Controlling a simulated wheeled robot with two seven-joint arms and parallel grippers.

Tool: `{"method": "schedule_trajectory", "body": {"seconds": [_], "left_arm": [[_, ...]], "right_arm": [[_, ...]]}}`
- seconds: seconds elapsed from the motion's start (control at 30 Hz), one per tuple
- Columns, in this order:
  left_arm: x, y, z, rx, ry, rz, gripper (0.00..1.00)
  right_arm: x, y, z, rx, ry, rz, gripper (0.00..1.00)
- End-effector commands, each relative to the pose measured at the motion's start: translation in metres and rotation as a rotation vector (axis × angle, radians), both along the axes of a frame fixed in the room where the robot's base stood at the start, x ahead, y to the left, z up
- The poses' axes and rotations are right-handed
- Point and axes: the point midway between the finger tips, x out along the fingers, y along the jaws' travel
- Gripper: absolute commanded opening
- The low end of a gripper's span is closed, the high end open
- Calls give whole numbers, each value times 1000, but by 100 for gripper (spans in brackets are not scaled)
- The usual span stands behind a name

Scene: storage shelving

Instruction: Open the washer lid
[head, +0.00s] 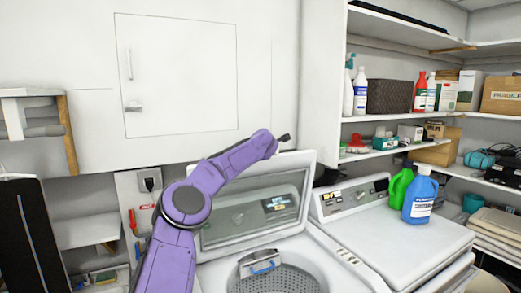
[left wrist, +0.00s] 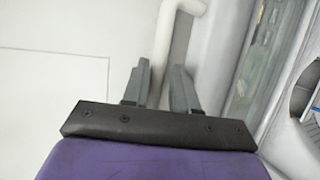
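The washer (head: 350,275) stands at the lower middle of the head view, with its round drum opening exposed. Its lid (head: 300,168) stands raised and leans back toward the wall, with a dark window in a pale frame. My purple left arm crosses in front of the lid's left part. My left gripper (head: 284,138) is just above the lid's top edge. In the left wrist view the two grey fingers (left wrist: 160,70) are parted with a gap, and the lid (left wrist: 268,60) is to their right. I cannot tell whether they touch the lid. My right gripper is not in view.
A second machine (head: 410,245) stands to the right, with a green bottle (head: 400,186) and a blue bottle (head: 419,200) on it. Shelves (head: 390,117) with bottles and boxes are beyond. A white wall cabinet (head: 180,75) is behind the arm.

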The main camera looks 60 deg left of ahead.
Motion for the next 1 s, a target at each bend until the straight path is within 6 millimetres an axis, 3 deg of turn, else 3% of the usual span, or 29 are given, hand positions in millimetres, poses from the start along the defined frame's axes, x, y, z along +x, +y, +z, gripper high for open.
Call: {"method": "schedule_trajectory", "body": {"seconds": [0.17, 0.53, 0.7, 1.0], "left_arm": [[-5, -14, -1, -1, -3, -6, 26], [-47, -75, 19, -1, -4, -1, 26], [-53, -84, 28, 0, 0, -1, 26], [-53, -85, 31, 0, 0, -1, 26]], "right_arm": [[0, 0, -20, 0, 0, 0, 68], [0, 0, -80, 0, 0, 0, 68], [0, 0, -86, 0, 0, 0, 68], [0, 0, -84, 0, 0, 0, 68]]}}
